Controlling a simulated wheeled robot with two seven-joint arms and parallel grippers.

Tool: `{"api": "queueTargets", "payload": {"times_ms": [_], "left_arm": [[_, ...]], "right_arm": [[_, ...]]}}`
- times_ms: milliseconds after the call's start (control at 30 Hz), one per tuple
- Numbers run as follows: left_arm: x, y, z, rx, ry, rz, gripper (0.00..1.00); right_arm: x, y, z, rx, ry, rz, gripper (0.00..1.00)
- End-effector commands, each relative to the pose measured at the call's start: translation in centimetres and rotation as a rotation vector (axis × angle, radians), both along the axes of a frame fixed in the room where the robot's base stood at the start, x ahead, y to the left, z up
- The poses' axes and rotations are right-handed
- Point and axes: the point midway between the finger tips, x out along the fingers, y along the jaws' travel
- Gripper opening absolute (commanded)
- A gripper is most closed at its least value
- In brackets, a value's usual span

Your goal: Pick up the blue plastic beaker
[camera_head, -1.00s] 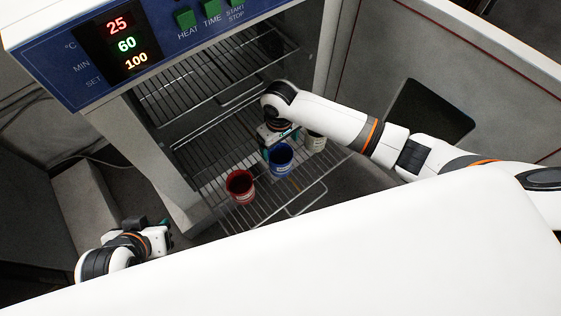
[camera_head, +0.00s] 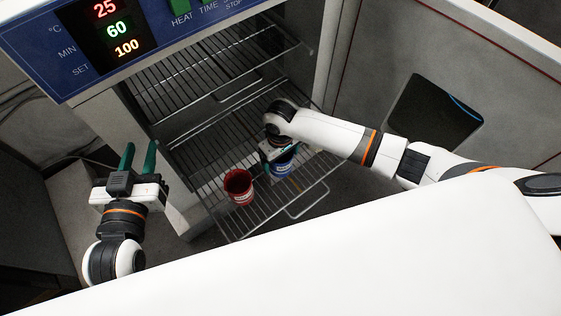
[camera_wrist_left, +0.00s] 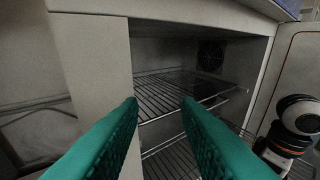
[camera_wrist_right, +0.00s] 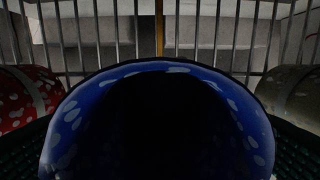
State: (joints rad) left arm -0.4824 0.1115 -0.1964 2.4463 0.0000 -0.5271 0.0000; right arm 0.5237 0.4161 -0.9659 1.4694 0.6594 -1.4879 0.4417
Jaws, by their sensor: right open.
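The blue plastic beaker (camera_head: 283,168) stands on the pulled-out lower wire rack, partly hidden under my right gripper (camera_head: 278,154). In the right wrist view the beaker's rim (camera_wrist_right: 160,70) fills the middle, with its dark opening towards the camera. Dark green fingers show at the lower left and lower right, one on each side of the beaker. The right gripper is open around it; I cannot tell whether the fingers touch it. My left gripper (camera_head: 139,157) is open and empty, raised in front of the oven's left side.
A red beaker (camera_head: 238,186) stands left of the blue one, also in the right wrist view (camera_wrist_right: 28,95). A pale beaker (camera_wrist_right: 292,95) is close on the right. The oven's control panel (camera_head: 60,45) overhangs the racks. The lower rack's front left (camera_head: 235,225) is clear.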

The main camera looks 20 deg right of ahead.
Motion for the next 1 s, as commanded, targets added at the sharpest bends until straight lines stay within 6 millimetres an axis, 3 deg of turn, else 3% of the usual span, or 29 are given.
{"api": "queueTargets", "payload": {"times_ms": [200,467,767,1000], "left_arm": [[0.4,-0.5,2.0,-0.034,-0.133,-0.008,0.31],[0.4,-0.5,2.3,-0.037,-0.146,-0.01,0.31],[0.4,-0.5,2.3,-0.037,-0.145,-0.01,0.31],[0.4,-0.5,2.3,-0.038,-0.145,-0.009,0.31]], "right_arm": [[0.0,0.0,-1.2,-0.001,-0.001,0.0,0.87],[0.1,0.0,-1.2,0.001,-0.002,0.001,0.87],[0.1,0.0,-1.2,0.0,-0.001,0.001,0.39],[0.1,0.0,-1.1,0.001,-0.002,0.001,0.39]]}}
